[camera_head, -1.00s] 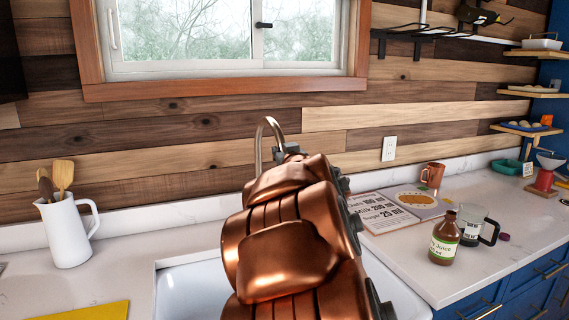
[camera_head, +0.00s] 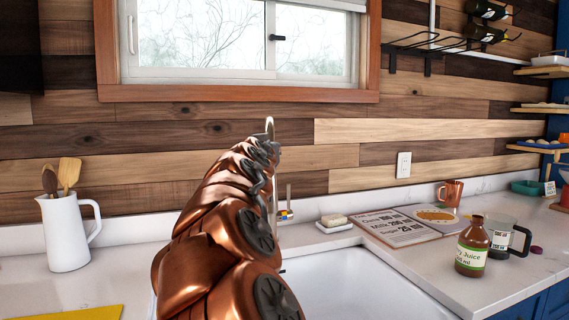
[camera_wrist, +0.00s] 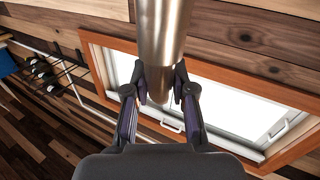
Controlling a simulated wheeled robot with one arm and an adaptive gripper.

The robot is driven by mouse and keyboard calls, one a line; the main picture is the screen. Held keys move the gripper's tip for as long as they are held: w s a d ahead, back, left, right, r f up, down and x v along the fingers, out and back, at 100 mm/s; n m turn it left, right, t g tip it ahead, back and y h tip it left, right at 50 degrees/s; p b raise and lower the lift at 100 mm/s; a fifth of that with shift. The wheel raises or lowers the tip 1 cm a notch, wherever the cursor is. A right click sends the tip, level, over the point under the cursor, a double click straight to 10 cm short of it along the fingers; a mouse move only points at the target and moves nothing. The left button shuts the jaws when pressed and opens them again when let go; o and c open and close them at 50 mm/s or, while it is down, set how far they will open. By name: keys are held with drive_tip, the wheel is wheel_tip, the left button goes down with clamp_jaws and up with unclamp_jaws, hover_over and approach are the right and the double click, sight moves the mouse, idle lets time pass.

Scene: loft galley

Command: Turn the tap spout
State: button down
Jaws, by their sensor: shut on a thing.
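The tap spout is a brushed metal tube; the top of its arch (camera_head: 270,124) shows above my arm in the head view. In the wrist view the spout (camera_wrist: 163,28) comes down from the top edge, between the dark fingers of my gripper (camera_wrist: 160,84). The gripper is shut on the spout, with one finger on each side. The white sink (camera_head: 350,285) lies below and to the right of the arm.
A white jug with wooden utensils (camera_head: 66,232) stands left, behind a yellow board (camera_head: 75,313). A soap dish (camera_head: 334,227), open book (camera_head: 385,229), brown bottle (camera_head: 472,248), glass jug (camera_head: 500,236) and copper mug (camera_head: 451,193) stand right. The window (camera_head: 240,45) is behind.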

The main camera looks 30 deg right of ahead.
drive_tip(key=shift+w+a+f+m+b, duration=0.15)
drive_tip(key=shift+w+a+m+b, duration=0.2)
drive_tip(key=shift+a+b, duration=0.4)
drive_tip(key=shift+w+a+r+b, duration=0.2)
drive_tip(key=shift+w+a+b, duration=0.25)
drive_tip(key=shift+b, duration=0.4)
drive_tip(key=shift+w+a+r, duration=0.1)
drive_tip(key=c, duration=0.9)
unclamp_jaws()
drive_tip(key=shift+c, duration=0.2)
